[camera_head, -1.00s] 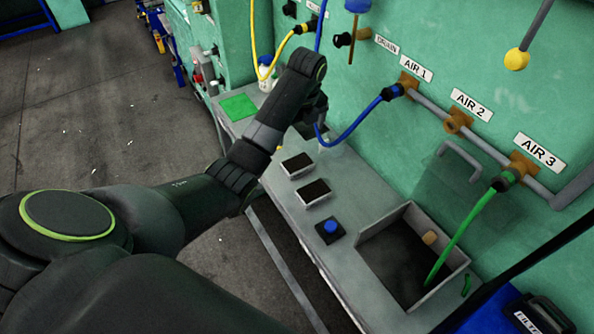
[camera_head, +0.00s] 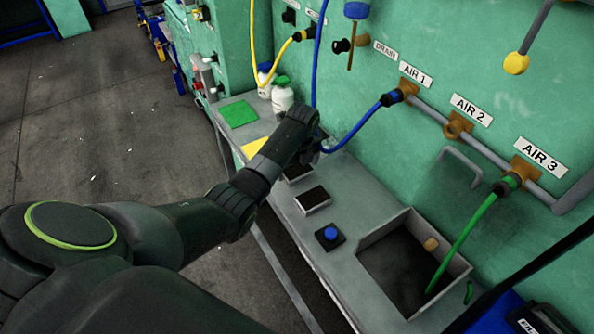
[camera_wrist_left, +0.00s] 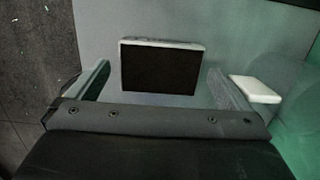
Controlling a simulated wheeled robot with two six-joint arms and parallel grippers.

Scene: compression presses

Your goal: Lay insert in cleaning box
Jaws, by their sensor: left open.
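Two small light blocks with black tops lie on the grey bench. The nearer block (camera_head: 313,198) is in plain sight in the head view, and the other (camera_head: 297,176) is partly hidden by my left arm. Which of these is the insert, I cannot tell. In the left wrist view my left gripper (camera_wrist_left: 159,69) is open, with a black-topped block (camera_wrist_left: 161,84) showing between its fingers, not gripped. A white block (camera_wrist_left: 256,90) lies to the right of the fingers. The open grey box (camera_head: 372,238) with a dark inside, likely the cleaning box, is at the bench's right end.
A blue button (camera_head: 329,233) sits between the blocks and the box. A green hose (camera_head: 462,240) runs down into the box, and a blue hose (camera_head: 358,130) hangs near my gripper. Bottles (camera_head: 282,96), a green square (camera_head: 238,113) and a yellow square (camera_head: 254,147) are further left.

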